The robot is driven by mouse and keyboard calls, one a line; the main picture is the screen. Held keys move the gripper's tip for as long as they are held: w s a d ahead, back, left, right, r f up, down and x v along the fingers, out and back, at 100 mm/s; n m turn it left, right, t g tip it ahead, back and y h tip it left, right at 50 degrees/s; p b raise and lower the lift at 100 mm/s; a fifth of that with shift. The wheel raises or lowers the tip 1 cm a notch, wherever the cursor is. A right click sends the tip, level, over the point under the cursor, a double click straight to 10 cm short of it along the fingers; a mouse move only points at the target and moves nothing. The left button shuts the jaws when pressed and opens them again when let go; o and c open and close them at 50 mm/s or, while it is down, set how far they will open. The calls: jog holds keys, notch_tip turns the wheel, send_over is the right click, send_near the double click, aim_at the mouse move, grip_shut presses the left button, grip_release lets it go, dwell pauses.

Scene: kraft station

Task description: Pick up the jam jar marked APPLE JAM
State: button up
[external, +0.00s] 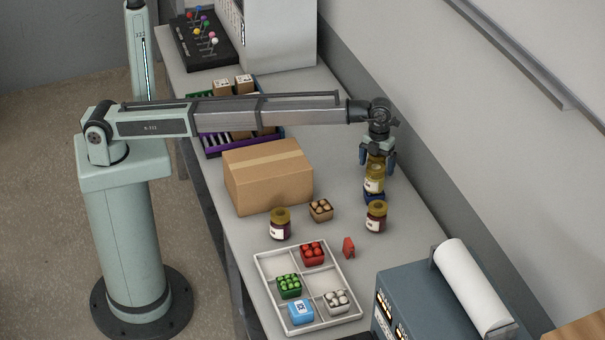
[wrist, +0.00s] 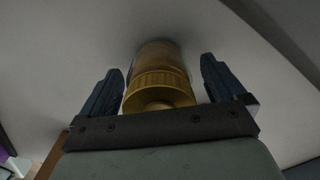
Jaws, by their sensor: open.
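Three gold-lidded jars clearly show in the external view: a dark purple one (external: 280,224) beside the cardboard box, a dark red one (external: 376,217) at the right, and a yellowish one (external: 374,180) farther back, just above something blue. Their labels are too small to read, so I cannot tell which says APPLE JAM. My gripper (external: 377,161) points down at the yellowish jar's spot, with gold between its fingers. In the wrist view my gripper (wrist: 160,88) is open, its blue fingers either side of a gold-lidded jar (wrist: 160,90), with gaps showing on both sides.
A cardboard box (external: 268,177) stands left of the jars. A small brown basket (external: 320,210) and a red item (external: 349,247) lie nearby. A divided white tray (external: 262,271) holds several small baskets. A grey machine with a paper roll (external: 473,286) stands front right.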

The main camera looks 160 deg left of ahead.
jog(key=shift+f, duration=0.7)
jog(key=c, duration=1.3)
jog(key=shift+c, duration=0.5)
jog(key=shift+r, duration=0.15)
